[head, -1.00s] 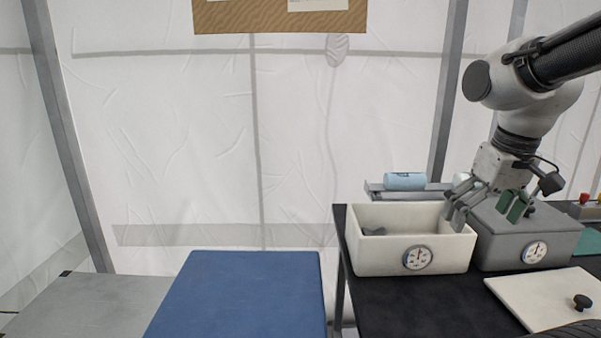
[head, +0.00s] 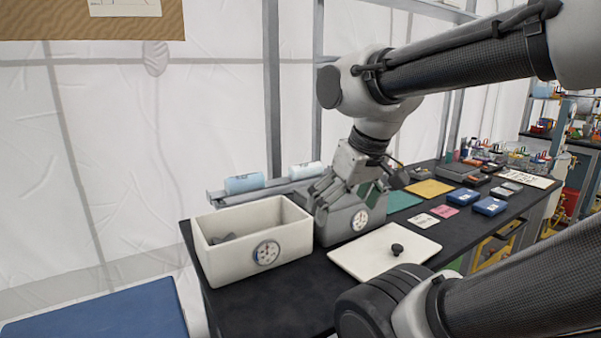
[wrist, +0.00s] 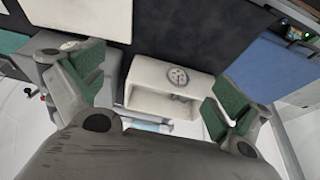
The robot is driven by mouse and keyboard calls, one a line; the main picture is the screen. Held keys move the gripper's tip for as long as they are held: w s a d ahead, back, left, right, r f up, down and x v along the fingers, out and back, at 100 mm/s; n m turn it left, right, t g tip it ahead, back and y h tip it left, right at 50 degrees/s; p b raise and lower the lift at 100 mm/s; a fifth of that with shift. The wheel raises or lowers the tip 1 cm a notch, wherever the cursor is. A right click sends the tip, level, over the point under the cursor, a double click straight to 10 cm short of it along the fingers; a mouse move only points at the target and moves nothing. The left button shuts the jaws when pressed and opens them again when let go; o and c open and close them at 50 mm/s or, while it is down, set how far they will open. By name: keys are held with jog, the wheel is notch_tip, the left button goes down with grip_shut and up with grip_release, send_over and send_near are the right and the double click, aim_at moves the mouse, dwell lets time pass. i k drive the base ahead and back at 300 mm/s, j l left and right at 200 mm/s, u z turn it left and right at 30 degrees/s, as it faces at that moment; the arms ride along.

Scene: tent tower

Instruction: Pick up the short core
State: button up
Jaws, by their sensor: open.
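No part is plainly recognisable as the short core. A small grey piece (head: 222,238) lies inside the open cream box (head: 281,239), near its left end; its full shape is hidden by the wall. Two light blue cylinders (head: 244,183) (head: 305,170) rest on a grey rail behind the boxes. My gripper (head: 345,195) is open and empty, pointing down above the grey box, beside the cream box's right end. In the wrist view, its green-padded fingers (wrist: 150,90) are spread wide, with the cream box (wrist: 160,75) between and beyond them.
The grey box with a dial (head: 345,222) stands right of the cream box. Cards and blue boxes (head: 489,206) fill the black bench further right. A blue surface (head: 100,318) is at the lower left.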

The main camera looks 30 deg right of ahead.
aim_at(295, 172)
jog(key=l, duration=1.7)
